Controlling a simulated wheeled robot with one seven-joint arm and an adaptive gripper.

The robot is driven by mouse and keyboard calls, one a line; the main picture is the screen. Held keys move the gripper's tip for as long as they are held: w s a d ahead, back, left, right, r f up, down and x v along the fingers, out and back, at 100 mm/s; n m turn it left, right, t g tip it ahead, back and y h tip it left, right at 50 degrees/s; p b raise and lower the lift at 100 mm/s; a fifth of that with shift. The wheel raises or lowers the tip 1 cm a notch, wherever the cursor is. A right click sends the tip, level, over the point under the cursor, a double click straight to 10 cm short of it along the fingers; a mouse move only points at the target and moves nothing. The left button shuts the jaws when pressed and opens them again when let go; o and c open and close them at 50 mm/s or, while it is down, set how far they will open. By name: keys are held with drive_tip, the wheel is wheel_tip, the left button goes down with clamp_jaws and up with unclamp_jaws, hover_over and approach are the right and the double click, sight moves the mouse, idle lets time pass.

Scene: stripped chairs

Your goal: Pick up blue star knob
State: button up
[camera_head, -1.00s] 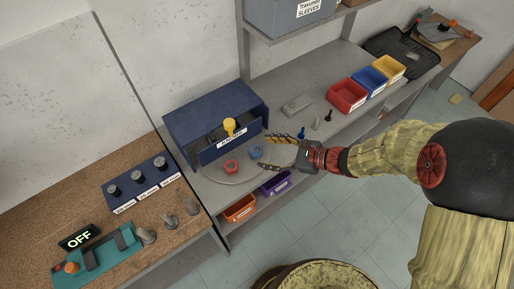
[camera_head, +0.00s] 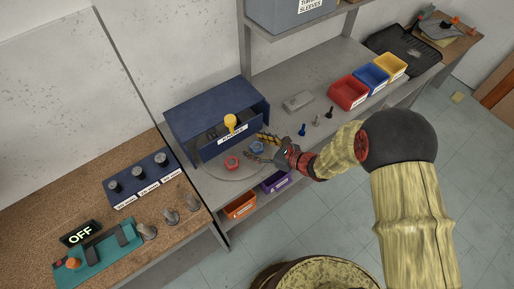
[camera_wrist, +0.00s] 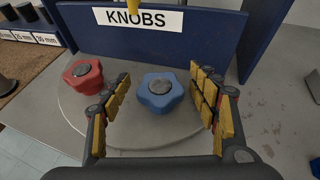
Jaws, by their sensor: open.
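The blue star knob (camera_wrist: 159,96) has a grey centre cap and lies on a round grey plate (camera_wrist: 95,128) in front of the blue knobs box. It also shows in the head view (camera_head: 257,147), close to my fingers. My gripper (camera_wrist: 164,100) is open, with one yellow-padded finger to the left of the knob and one to the right. In the wrist view the knob appears between the fingers, with gaps on both sides. My gripper also shows in the head view (camera_head: 262,147), reaching in from the right.
A red star knob (camera_wrist: 83,75) lies just left of my left finger. The blue box (camera_head: 212,115) labelled KNOBS stands close behind, with a yellow knob (camera_head: 231,121) at its front. Red (camera_head: 348,93), blue and yellow bins stand further right on the grey bench.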

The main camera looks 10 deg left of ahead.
drive_tip(key=shift+a, duration=0.1)
drive_tip(key=shift+c, duration=1.2)
drive_tip(key=c, duration=1)
